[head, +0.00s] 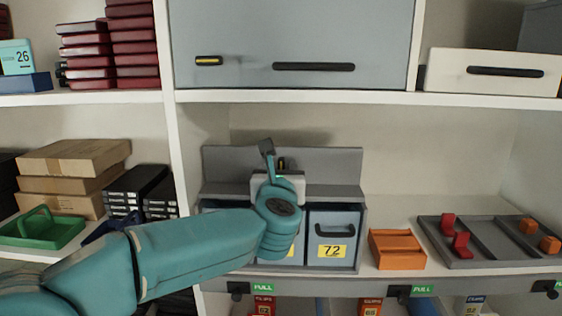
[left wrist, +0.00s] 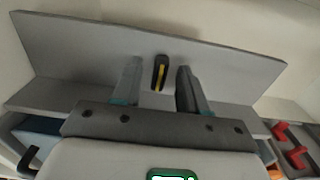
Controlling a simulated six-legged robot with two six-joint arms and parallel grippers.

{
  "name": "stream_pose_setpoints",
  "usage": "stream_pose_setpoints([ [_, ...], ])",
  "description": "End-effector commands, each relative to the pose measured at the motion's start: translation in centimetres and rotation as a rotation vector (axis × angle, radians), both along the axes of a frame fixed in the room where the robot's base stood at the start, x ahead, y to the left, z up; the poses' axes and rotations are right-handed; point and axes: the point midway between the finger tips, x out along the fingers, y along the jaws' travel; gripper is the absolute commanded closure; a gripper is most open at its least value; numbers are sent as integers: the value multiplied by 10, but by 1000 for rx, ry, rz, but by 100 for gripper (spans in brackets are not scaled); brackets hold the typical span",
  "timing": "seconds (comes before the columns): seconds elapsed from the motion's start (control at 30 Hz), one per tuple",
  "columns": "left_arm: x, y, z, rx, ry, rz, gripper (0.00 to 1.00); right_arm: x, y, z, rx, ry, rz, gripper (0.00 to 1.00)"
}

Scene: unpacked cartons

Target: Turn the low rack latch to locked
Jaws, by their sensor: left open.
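The low rack latch (head: 282,163) is a small black handle with a yellow stripe on the grey back panel (head: 335,160) of the low rack. In the left wrist view the latch (left wrist: 160,72) stands nearly upright, slightly tilted. My left gripper (head: 274,156) is in front of the panel, partly covering the latch in the head view. In the left wrist view its two fingers are open, one on each side of the latch, with gaps showing. I cannot tell how far the fingertips are from the panel. My right gripper is not in view.
Below the panel are blue-grey drawers (head: 334,226), one labelled 72. An orange tray (head: 397,250) and a grey tray (head: 484,256) with red and orange pieces lie to the right. A shelf (head: 380,97) and a cabinet door (head: 300,35) with another yellow-black latch (head: 208,61) are above.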

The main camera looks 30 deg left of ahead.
Motion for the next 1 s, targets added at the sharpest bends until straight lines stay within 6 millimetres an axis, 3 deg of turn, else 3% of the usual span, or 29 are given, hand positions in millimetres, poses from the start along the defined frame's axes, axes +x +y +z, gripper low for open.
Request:
stream_pose_setpoints([
  [0.37,9,5,-1,0,1,-1,57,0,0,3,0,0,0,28],
  [0.43,9,5,-1,0,1,-1,74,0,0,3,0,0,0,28],
  [0.5,9,5,-1,0,1,-1,96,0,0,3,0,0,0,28],
  [0.53,9,5,-1,0,1,-1,100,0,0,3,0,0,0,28],
  [1.0,9,5,-2,69,44,-1,100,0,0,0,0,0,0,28],
])
